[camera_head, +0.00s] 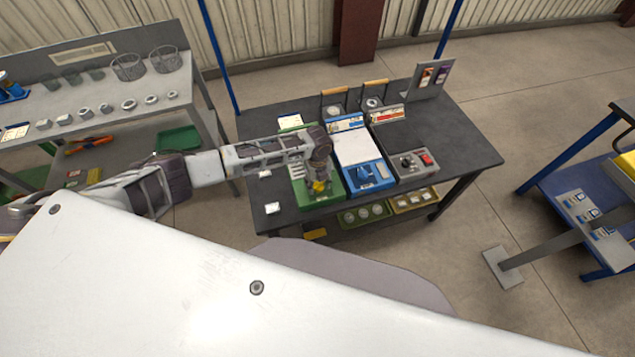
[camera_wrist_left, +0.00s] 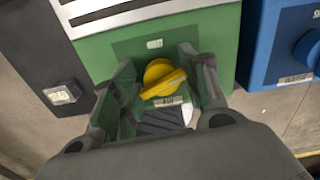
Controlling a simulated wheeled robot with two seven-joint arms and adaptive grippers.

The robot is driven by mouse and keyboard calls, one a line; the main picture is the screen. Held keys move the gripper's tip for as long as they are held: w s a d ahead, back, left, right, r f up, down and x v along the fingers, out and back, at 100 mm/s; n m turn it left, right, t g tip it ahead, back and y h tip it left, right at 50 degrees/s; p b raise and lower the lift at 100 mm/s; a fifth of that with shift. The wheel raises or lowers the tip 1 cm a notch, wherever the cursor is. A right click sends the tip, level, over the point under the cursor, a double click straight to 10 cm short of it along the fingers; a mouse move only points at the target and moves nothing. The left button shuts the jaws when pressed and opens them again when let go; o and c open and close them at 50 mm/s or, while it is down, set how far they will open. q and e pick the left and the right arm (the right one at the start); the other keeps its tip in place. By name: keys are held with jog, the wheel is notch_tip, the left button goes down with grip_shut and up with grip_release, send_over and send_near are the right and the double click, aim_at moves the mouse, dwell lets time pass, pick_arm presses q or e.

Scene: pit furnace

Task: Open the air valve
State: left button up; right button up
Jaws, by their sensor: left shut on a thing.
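The green unit (camera_head: 305,198) stands on the dark table, below the end of my left arm. Its yellow valve knob (camera_head: 319,187) shows just under my left gripper (camera_head: 319,176). In the left wrist view the knob (camera_wrist_left: 159,74) sits on the green panel (camera_wrist_left: 105,50). Its raised bar slants, with the right end higher. My left gripper (camera_wrist_left: 160,66) has one finger on each side of the knob and is shut on it. Contact at the fingertips is hard to make out. My right gripper is not in view.
A blue-and-white unit (camera_head: 366,177) stands right beside the green one. A grey box with a red switch (camera_head: 427,159) is further right. A small white-topped block (camera_head: 272,208) lies left on the dark table (camera_head: 462,140).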

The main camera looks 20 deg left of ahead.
pick_arm(q)
jog(key=shift+w+d+r+m, duration=0.1)
jog(key=shift+m, duration=0.85)
jog(key=shift+w+d+m, duration=0.1)
jog(key=shift+m, duration=0.85)
jog(key=o, duration=0.8)
jog(key=shift+s, duration=0.1)
jog(key=shift+r, duration=5.95)
jog(key=shift+f, duration=0.1)
